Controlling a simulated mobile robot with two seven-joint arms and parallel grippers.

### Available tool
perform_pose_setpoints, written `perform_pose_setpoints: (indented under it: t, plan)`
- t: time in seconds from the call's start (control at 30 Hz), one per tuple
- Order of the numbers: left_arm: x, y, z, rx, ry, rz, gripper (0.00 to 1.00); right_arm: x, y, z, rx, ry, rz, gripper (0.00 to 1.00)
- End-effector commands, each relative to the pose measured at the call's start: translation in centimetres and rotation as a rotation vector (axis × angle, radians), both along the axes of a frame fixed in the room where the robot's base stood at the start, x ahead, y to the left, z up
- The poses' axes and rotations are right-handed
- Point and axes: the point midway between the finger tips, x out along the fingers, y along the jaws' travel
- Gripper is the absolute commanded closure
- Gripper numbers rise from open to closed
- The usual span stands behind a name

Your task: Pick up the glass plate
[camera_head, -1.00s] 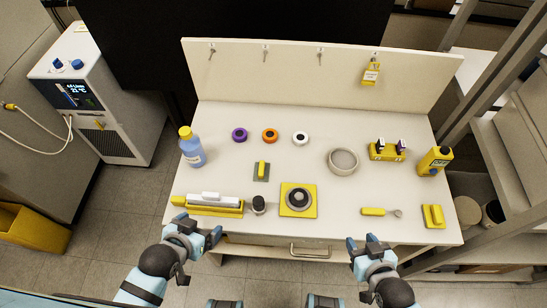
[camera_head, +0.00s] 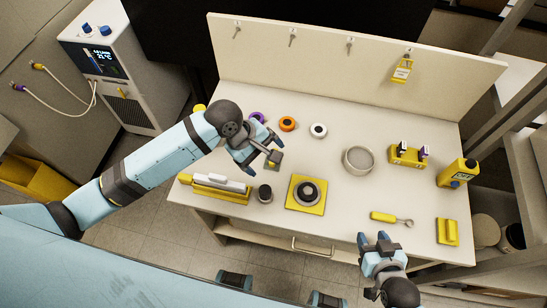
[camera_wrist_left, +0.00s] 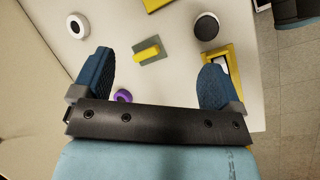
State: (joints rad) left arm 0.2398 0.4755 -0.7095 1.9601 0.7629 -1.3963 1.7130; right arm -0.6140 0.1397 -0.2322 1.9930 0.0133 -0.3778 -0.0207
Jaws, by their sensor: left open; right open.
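What I take to be the glass plate is a small grey-green square with a yellow bar across it. It lies flat on the table in the left wrist view (camera_wrist_left: 150,50). In the head view it is mostly hidden behind my left gripper (camera_head: 259,162). My left gripper is open and empty above the table. In the left wrist view its two fingers (camera_wrist_left: 157,66) stand apart, with the plate showing between and beyond them; I cannot tell the height gap. My right gripper (camera_head: 373,239) is open and empty at the table's front edge.
Near the plate are a dark-topped round pot (camera_head: 265,193), a yellow holder with a white block (camera_head: 220,188) and a yellow square with a round dark piece (camera_head: 306,194). Purple (camera_head: 257,117), orange (camera_head: 287,124) and white (camera_head: 319,130) rings lie behind. A grey dish (camera_head: 359,160) stands to the right.

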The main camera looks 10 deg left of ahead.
Motion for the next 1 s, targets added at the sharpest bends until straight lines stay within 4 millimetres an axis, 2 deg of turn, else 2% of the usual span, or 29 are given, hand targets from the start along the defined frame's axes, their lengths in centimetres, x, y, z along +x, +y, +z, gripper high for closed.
perform_pose_setpoints:
  t: [0.03,0.1,0.2,0.33,0.5,0.8,1.0]
  plan:
    - [1.7,0.7,0.0,0.008,0.059,0.086,0.08,0.0,0.0,0.0,0.0,0.0,0.0,0.53]
    - [3.3,1.4,-0.1,0.009,0.149,0.219,0.08,0.0,0.0,0.0,0.0,0.0,0.0,0.53]
    - [5.3,2.7,-0.2,0.017,0.255,0.387,0.08,0.0,0.0,0.0,0.0,0.0,0.0,0.53]
    - [6.9,4.0,-0.1,0.024,0.34,0.54,0.08,0.0,0.0,0.0,0.0,-0.001,0.0,0.53]
    - [7.4,4.2,-0.7,0.026,0.379,0.608,0.08,0.0,0.1,0.0,0.002,-0.001,0.002,0.53]
    - [7.4,2.0,-5.9,0.025,0.379,0.606,0.08,-0.1,0.3,0.1,0.003,0.0,0.004,0.53]
    - [7.5,1.3,-7.8,0.025,0.377,0.606,0.08,-0.1,0.2,0.2,0.002,0.0,0.003,0.53]
